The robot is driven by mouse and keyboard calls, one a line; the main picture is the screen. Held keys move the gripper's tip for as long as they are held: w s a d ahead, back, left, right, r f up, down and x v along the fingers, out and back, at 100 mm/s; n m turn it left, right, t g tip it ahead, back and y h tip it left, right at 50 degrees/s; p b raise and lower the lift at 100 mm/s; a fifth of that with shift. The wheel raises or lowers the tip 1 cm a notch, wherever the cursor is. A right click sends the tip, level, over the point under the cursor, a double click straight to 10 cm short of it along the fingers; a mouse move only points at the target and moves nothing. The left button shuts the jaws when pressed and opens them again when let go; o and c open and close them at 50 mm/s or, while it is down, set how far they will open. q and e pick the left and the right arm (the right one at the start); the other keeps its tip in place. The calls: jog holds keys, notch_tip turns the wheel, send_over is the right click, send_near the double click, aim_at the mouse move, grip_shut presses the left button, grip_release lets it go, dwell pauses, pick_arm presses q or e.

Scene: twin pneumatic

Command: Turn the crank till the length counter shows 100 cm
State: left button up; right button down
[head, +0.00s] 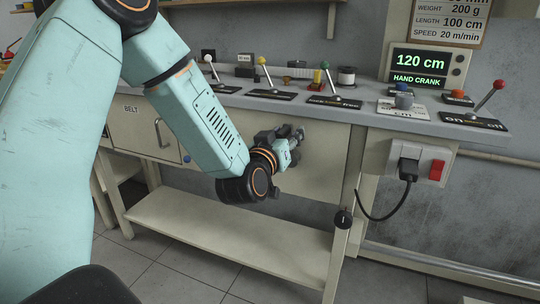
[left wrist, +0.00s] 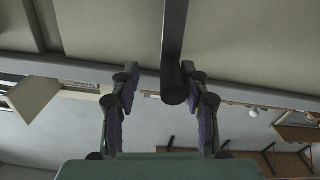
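The length counter (head: 420,62) at the back right of the bench reads 120 cm in green, with HAND CRANK lit below. My left gripper (head: 296,141) is at the bench's front panel in the head view. In the left wrist view its two fingers (left wrist: 160,78) stand apart. A dark bar with a round grip at its end, seemingly the crank (left wrist: 174,90), comes down from the top there. Its grip is between the fingertips, nearer the right finger; I cannot tell if they touch. In the head view the crank is largely hidden by my gripper. My right gripper is not in view.
Levers with yellow (head: 262,61), green (head: 325,65) and red (head: 499,85) knobs stand on the bench top. A sign (head: 450,22) lists LENGTH 100 cm. A plug with a black cable (head: 385,215) hangs at the right. A lower shelf (head: 240,228) lies under the panel.

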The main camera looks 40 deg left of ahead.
pick_arm(q)
jog(key=p+v, duration=0.2)
jog(key=v, duration=0.5)
jog(key=shift+s+p, duration=0.35)
jog(key=shift+f, duration=0.1)
